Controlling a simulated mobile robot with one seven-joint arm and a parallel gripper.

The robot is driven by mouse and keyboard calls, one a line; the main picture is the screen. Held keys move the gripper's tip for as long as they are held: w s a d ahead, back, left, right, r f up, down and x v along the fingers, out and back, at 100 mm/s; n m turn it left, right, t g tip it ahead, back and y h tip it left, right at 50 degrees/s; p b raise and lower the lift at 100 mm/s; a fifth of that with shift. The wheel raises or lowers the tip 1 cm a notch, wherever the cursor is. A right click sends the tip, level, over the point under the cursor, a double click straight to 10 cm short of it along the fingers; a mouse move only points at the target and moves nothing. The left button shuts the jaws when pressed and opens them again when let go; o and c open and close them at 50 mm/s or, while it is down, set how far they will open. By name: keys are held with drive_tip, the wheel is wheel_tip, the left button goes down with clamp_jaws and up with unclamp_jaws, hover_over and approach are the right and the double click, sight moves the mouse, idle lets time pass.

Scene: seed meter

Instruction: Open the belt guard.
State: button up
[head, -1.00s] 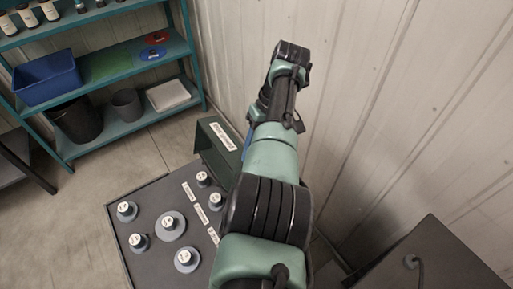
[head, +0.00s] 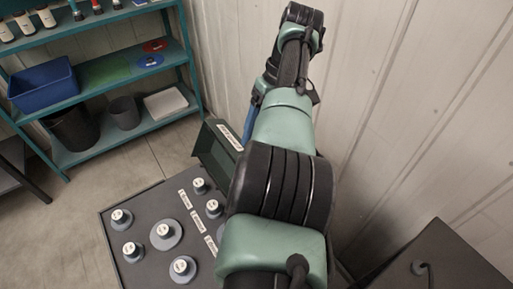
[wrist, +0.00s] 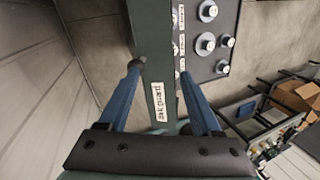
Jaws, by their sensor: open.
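The belt guard (head: 212,150) is a dark green raised panel with a white label, at the back edge of the grey table in the head view. It stands tilted up; my arm hides its right part. In the wrist view the guard (wrist: 154,45) is a green strip running between my fingers, its label reading "Belt guard". My gripper (wrist: 161,72) is open, with one blue finger on each side of the guard. I cannot tell whether either finger touches it. In the head view only a bit of blue finger shows beside the guard.
The grey table (head: 150,262) holds several round knobbed pieces and white labels. A teal shelf (head: 130,135) with a blue bin (head: 42,88) stands at the back left. A corrugated wall (head: 380,80) rises close behind my arm. A dark box (head: 440,262) is at lower right.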

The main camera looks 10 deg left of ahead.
drive_tip(key=shift+w+d+r, duration=0.1)
drive_tip(key=shift+d+r, duration=0.05)
drive_tip(key=shift+r, duration=0.4)
drive_tip(key=shift+w, duration=0.15)
drive_tip(key=c, duration=0.4)
drive_tip(key=shift+w+d+r+m+b, duration=0.15)
drive_tip(key=shift+w+m+b, duration=0.1)
drive_tip(key=shift+m+b, duration=0.3)
drive_tip(key=shift+c, duration=1)
drive_tip(key=d+m+b, duration=0.1)
drive_tip(key=w+d+m+t+b, duration=0.1)
drive_tip(key=m, duration=0.1)
drive_tip(key=shift+w+d+r, duration=0.15)
drive_tip(key=shift+w, duration=0.1)
clamp_jaws()
drive_tip(key=s+d+f+m+h+b, duration=0.1)
drive_tip(key=s+d+f+m+b, duration=0.1)
drive_tip(key=d+m, duration=0.35)
drive_tip(key=s+d+f+m+b, duration=0.2)
drive_tip(key=d+m+b, duration=0.15)
drive_tip(key=m, duration=0.25)
drive_tip(key=s+a+f+p, duration=0.3)
drive_tip(key=s+f+p, duration=0.1)
drive_tip(key=f, duration=0.4)
drive_tip(key=shift+a, duration=0.15)
